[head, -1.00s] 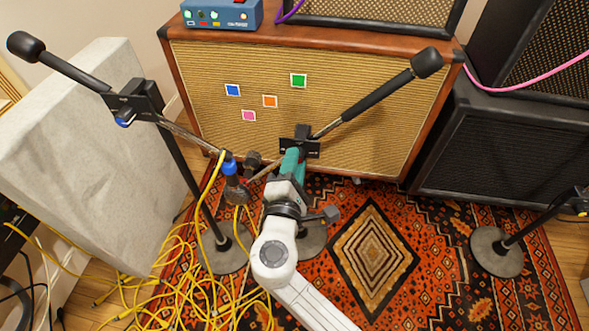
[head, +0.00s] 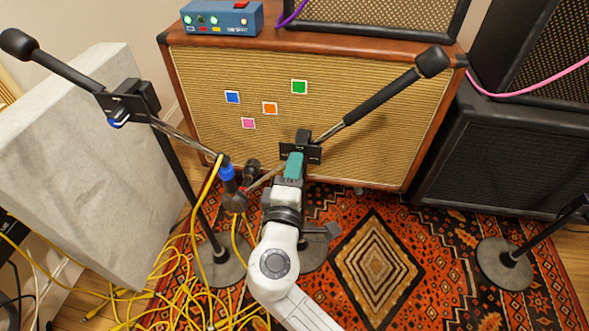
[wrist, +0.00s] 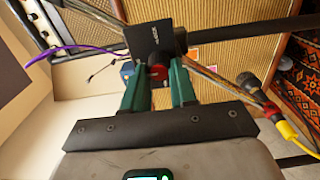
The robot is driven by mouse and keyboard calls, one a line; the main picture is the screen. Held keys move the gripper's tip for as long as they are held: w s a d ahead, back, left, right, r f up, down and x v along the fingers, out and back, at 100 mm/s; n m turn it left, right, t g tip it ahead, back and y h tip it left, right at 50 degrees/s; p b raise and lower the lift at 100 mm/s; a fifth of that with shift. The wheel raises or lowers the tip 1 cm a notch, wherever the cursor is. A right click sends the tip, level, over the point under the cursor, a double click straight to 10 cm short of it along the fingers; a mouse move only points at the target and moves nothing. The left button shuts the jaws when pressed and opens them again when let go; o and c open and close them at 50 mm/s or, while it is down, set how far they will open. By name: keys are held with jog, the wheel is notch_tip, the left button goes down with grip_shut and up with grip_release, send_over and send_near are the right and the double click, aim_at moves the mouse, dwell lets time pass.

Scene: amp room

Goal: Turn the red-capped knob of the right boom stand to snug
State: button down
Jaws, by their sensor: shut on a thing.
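The right boom stand has a black clutch block (head: 301,151) in front of the large tan amp. Its boom rises to the upper right. My gripper (head: 293,163), with teal fingers, reaches the near side of this block. In the wrist view, my gripper (wrist: 158,82) is shut on the red-capped knob (wrist: 157,74), with one finger on each side. The block (wrist: 155,40) is just beyond the knob. In the head view my fingers hide the knob. I cannot tell how tight it is.
The left boom stand (head: 130,105) with a blue-capped knob is at the left. A microphone (head: 230,185) with a yellow cable hangs close left of my gripper. Yellow cables (head: 170,295) tangle on the rug. Another stand base (head: 505,262) is at the right.

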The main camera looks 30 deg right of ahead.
jog(key=shift+f, duration=0.1)
jog(key=c, duration=0.9)
grip_release()
jog(key=p+v, duration=0.3)
jog(key=v, duration=0.8)
jog(key=shift+d, duration=0.1)
